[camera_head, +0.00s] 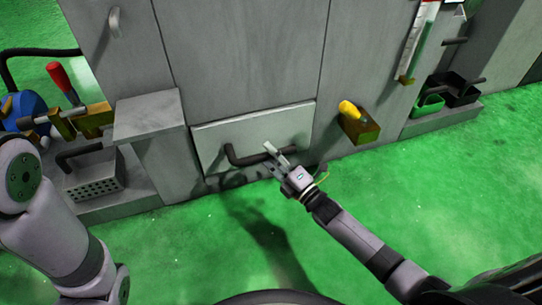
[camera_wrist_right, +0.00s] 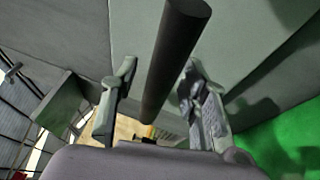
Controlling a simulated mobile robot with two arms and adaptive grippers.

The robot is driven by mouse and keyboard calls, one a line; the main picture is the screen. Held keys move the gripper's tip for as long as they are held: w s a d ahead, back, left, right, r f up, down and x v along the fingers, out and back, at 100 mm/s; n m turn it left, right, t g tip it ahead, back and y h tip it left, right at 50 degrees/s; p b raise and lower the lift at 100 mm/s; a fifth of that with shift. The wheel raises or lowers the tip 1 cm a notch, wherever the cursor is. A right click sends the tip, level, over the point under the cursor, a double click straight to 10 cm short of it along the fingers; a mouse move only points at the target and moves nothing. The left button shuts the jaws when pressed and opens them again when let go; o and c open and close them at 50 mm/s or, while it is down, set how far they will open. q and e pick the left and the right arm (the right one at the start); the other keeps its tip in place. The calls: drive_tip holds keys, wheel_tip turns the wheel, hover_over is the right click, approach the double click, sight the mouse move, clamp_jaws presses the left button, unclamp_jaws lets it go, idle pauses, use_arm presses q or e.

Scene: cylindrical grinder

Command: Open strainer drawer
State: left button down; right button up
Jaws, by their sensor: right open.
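A pale drawer front (camera_head: 225,130) with a dark bar handle (camera_head: 240,158) is set low in the grey machine, and it looks flush. My right gripper (camera_head: 272,158) is at the right part of this handle with its fingers apart. In the right wrist view, the dark handle (camera_wrist_right: 168,60) runs between the two open fingers of my right gripper (camera_wrist_right: 158,75). I cannot tell whether a finger touches it. My left arm shows at the left, but its gripper is out of view.
A perforated metal box (camera_head: 95,185) with a dark handle stands on a ledge at left, below a grey shelf (camera_head: 148,112). A yellow-handled tool sits in a brown holder (camera_head: 362,132) at right. Green and black bins (camera_head: 428,105) are farther right. Green floor (camera_head: 390,190) in front is clear.

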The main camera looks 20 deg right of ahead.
drive_tip(key=shift+c, duration=0.2)
clamp_jaws()
idle(0.6)
